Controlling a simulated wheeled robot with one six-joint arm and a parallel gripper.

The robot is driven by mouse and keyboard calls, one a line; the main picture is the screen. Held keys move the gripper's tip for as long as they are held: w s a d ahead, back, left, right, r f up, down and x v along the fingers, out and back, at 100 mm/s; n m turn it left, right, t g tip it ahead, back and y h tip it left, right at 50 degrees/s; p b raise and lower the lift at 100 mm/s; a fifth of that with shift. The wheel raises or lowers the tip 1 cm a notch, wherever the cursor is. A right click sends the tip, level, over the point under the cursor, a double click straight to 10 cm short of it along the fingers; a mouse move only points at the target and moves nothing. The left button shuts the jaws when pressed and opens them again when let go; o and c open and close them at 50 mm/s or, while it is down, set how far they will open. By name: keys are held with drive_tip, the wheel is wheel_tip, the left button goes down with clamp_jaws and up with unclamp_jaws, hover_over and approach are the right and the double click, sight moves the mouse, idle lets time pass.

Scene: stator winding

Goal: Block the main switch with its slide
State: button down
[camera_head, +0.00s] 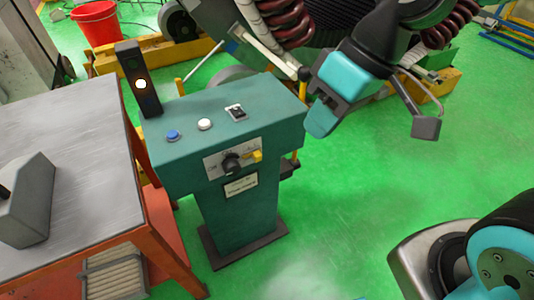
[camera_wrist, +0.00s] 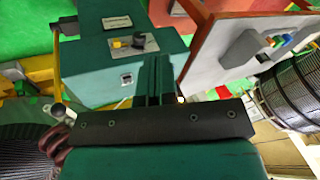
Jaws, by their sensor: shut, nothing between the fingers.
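The main switch is a black rotary knob (camera_head: 231,163) on a pale plate on the front of a green control pedestal (camera_head: 240,215). Its yellow slide (camera_head: 254,156) sits on the plate just right of the knob; whether it touches the knob I cannot tell. In the wrist view, which is turned over, the knob (camera_wrist: 139,39) is right of the yellow slide (camera_wrist: 117,43). My gripper (camera_head: 320,118) is shut and empty, above and right of the pedestal in the head view, apart from the slide. Its fingers (camera_wrist: 153,75) also show in the wrist view.
The pedestal top carries a blue button (camera_head: 172,134), a white button (camera_head: 205,124), a small black switch (camera_head: 236,112) and a dark post with a lit lamp (camera_head: 141,84). A metal-topped table (camera_head: 85,130) stands close on the left. The green floor at right is largely clear.

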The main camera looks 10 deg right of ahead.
sight(253, 157)
drive_tip(key=w+d+f+m+t+y+b, duration=0.1)
drive_tip(key=w+d+f, duration=0.2)
drive_tip(key=w+f, duration=0.6)
drive_tip(key=w+d+f+m+t+y+b, duration=0.1)
drive_tip(key=w+d+f, duration=0.3)
drive_tip(key=w+f, duration=0.5)
drive_tip(key=shift+w+f+t, duration=0.3)
drive_tip(key=shift+w+f, duration=0.05)
drive_tip(key=shift+f, duration=0.5)
drive_tip(key=shift+d, duration=0.1)
drive_tip(key=shift+w+a+f+p, duration=0.2)
drive_tip(key=shift+a+f+p, duration=0.05)
drive_tip(key=shift+a+f, duration=1.2)
drive_tip(key=shift+w+a+f+p, duration=0.15)
drive_tip(key=shift+a+f+p, duration=0.15)
drive_tip(key=shift+a+f, duration=1.15)
drive_tip(key=shift+w+a+f+p, duration=0.25)
drive_tip(key=shift+a+f, duration=0.8)
drive_tip(key=shift+a, duration=0.75)
drive_tip(key=shift+s+a, duration=0.1)
